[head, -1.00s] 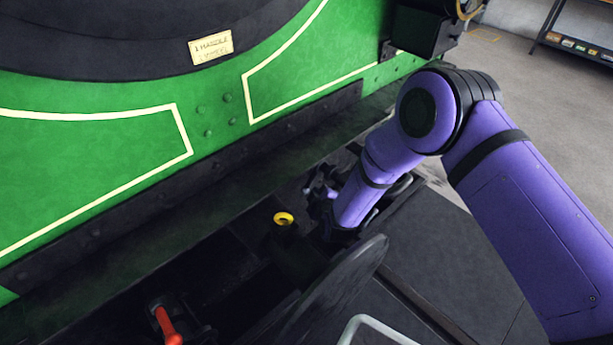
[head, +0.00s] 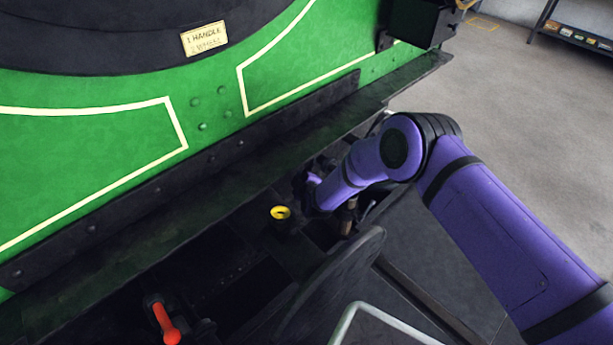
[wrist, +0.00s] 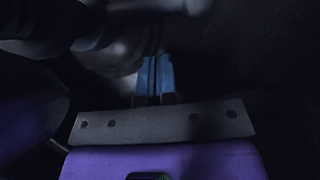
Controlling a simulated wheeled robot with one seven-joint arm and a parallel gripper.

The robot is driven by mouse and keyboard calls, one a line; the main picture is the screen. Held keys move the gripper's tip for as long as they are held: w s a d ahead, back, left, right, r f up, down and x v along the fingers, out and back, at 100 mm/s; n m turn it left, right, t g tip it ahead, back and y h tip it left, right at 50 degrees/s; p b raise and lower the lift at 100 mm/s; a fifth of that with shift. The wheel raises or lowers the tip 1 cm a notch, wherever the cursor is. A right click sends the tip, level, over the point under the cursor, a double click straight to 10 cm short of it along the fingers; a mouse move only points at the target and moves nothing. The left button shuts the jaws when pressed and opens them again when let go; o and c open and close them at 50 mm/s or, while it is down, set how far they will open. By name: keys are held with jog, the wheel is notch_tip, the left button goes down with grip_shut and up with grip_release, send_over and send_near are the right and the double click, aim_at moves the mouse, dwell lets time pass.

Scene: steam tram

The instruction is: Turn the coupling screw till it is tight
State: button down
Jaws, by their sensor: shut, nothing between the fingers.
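My gripper (wrist: 154,78) shows in the wrist view with its two blue fingers shut together and empty. Beyond and left of the fingertips are rounded dark grey metal parts (wrist: 108,42), with a paler bar (wrist: 160,6) above. They may belong to the coupling screw, but the picture is too dark to be sure. In the head view my purple arm reaches into the dark gap below the green front, and its fingertips cannot be made out. A brownish upright piece (head: 349,216) stands just below my forearm; I cannot tell whether it is the screw's handle.
A dark round buffer plate (head: 335,285) stands in front of the gap. A yellow-topped fitting (head: 281,213) is left of my wrist. A red-ended lever (head: 165,322) is lower left. The black beam (head: 230,185) runs along the green front (head: 90,150). Floor is clear at right.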

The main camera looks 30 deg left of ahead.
jog(key=shift+w+d+f, duration=0.15)
jog(key=shift+w+f, duration=0.85)
jog(key=shift+w, duration=0.3)
jog(key=shift+f+n+t, duration=0.25)
jog(key=shift+n+t, duration=0.15)
jog(key=shift+n, duration=0.1)
